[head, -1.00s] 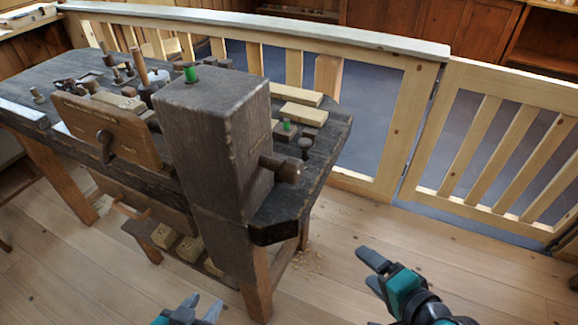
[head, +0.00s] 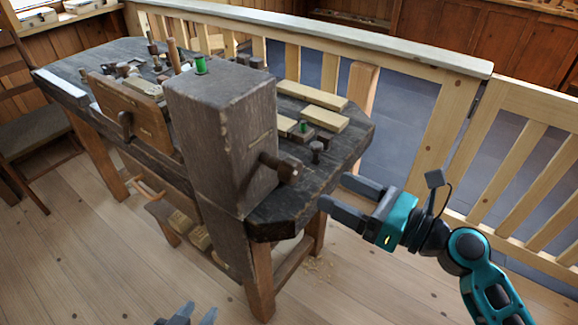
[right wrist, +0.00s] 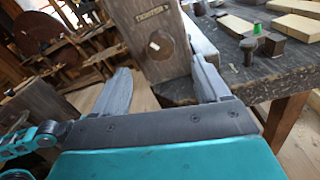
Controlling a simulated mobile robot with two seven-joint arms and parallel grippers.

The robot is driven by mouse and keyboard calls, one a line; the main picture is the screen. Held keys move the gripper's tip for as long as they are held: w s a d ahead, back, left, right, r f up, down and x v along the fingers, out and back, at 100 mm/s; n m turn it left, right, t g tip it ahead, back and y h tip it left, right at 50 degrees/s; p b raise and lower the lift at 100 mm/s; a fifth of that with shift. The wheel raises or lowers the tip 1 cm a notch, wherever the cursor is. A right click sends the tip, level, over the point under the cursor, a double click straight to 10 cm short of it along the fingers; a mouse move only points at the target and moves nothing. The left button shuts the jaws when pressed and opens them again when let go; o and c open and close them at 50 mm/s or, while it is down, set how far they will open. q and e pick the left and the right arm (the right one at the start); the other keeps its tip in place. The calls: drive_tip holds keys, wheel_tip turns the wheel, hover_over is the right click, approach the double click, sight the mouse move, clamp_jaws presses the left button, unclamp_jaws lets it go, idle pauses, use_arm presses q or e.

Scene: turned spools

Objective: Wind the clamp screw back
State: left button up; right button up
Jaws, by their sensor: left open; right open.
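The clamp screw (head: 288,171) is a dark wooden handle with a round end. It sticks out of the right side of a tall dark wooden block (head: 221,125) standing on the workbench. My right gripper (head: 334,191) is open and empty, to the right of the screw and a little lower, with its fingers pointing at it; a gap separates them. In the right wrist view, the block's face with a small label (right wrist: 152,13) and the screw's round end (right wrist: 160,45) show between the open fingers. My left gripper (head: 190,316) is open and empty at the bottom edge, low before the bench.
The bench top (head: 350,150) carries pale wood bars (head: 312,99), a green-topped piece (head: 303,128) and a dark peg (head: 317,151) close behind the screw. A wooden railing (head: 452,120) runs behind the bench. The floor in front is clear.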

sight(297, 172)
drive_tip(key=x, duration=1.1)
drive_tip(key=shift+w+a, duration=0.1)
drive_tip(key=shift+a, duration=0.1)
drive_tip(key=c, duration=0.9)
drive_tip(key=shift+c, duration=0.2)
drive_tip(key=shift+n, duration=0.5)
